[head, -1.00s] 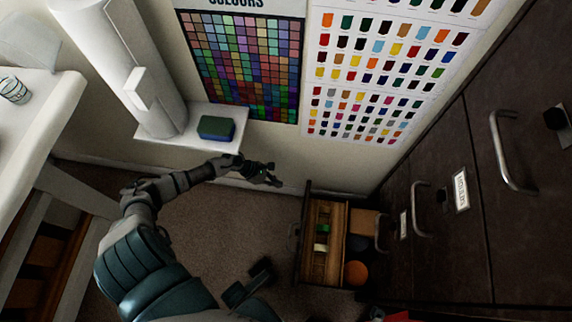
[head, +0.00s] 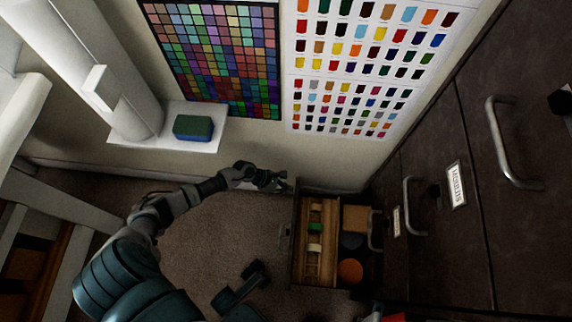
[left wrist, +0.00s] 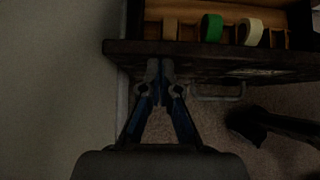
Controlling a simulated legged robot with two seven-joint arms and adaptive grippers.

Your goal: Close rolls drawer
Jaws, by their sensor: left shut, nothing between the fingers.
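The rolls drawer (head: 297,262) stands pulled out low on the dark cabinet at the right in the head view. It holds a wooden tray with a green roll (head: 315,227) and a pale roll, and they also show in the left wrist view as a green roll (left wrist: 212,28) and a cream roll (left wrist: 251,32). My left gripper (head: 284,184) is shut and empty at the drawer's far front corner. In the left wrist view its fingertips (left wrist: 160,68) are at the dark drawer front (left wrist: 200,57); I cannot tell whether they touch.
Dark cabinet drawers with metal handles (head: 500,145) rise at the right. A white ledge (head: 205,140) with a green-blue block (head: 193,128) juts from the wall at the left. An orange round thing (head: 350,271) lies in the drawer.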

